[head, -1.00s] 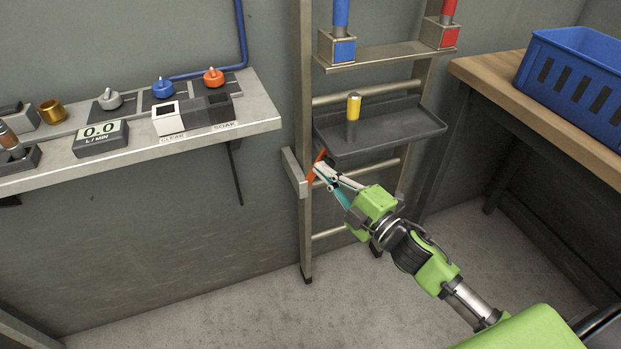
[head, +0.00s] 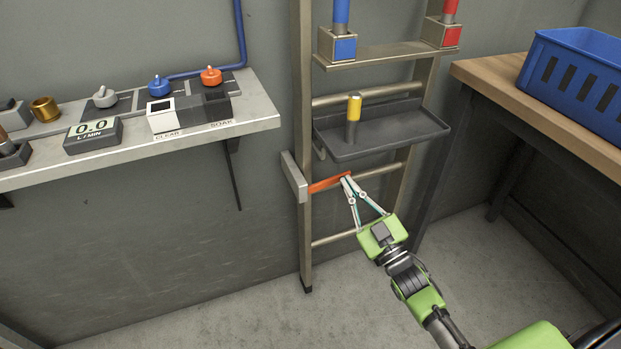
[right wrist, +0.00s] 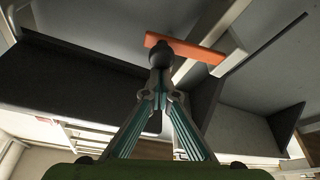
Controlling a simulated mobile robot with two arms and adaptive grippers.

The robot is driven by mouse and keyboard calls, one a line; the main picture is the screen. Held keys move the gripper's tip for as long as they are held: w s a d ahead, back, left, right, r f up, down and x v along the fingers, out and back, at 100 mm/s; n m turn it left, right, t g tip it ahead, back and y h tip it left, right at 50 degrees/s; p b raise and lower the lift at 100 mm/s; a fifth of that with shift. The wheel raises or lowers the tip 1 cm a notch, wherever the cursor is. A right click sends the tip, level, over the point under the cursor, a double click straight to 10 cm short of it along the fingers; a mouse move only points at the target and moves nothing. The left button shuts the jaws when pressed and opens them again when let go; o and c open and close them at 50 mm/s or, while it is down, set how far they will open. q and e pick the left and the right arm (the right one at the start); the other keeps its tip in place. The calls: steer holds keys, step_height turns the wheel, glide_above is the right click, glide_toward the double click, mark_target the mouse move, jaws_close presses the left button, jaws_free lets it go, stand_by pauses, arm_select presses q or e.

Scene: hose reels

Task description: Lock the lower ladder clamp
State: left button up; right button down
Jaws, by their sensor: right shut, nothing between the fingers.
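The lower ladder clamp shows in the head view as a light grey block (head: 293,177) on the ladder's left rail, with an orange lever (head: 326,184). The lever extends right from the rail, nearly level and tilted slightly up at its free end. My right gripper (head: 347,179) is shut and empty, with its fingertips at the lever's free end. In the right wrist view the orange lever (right wrist: 190,50) passes just beyond the closed fingertips (right wrist: 160,58); whether they touch it I cannot tell. My left gripper is not in view.
A dark tray (head: 390,135) with a yellow-topped cylinder (head: 353,118) sits on the ladder (head: 305,235) above the lever. A shelf (head: 255,115) with knobs is at left. A wooden bench (head: 490,80) with a blue crate (head: 570,75) is at right.

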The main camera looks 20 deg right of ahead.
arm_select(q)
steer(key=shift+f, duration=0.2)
arm_select(e)
steer(key=shift+d+f+m+h, duration=0.15)
steer(key=shift+f+m+h, duration=0.15)
steer(key=shift+f+m, duration=0.35)
steer(key=shift+d+f+m+h, duration=0.1)
steer(key=shift+f+m+h, duration=0.25)
steer(key=shift+m, duration=0.6)
steer(key=shift+f, duration=0.15)
step_height(320, 180, up, 4)
steer(key=r+p, duration=0.1)
steer(key=p, duration=0.2)
arm_select(q)
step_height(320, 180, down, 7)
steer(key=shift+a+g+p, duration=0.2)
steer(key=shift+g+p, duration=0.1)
steer(key=shift+p, duration=0.1)
arm_select(e)
steer(key=a+v, duration=0.1)
steer(key=v, duration=0.9)
steer(key=shift+f, duration=0.35)
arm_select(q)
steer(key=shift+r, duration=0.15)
arm_select(e)
steer(key=shift+d+f, duration=0.1)
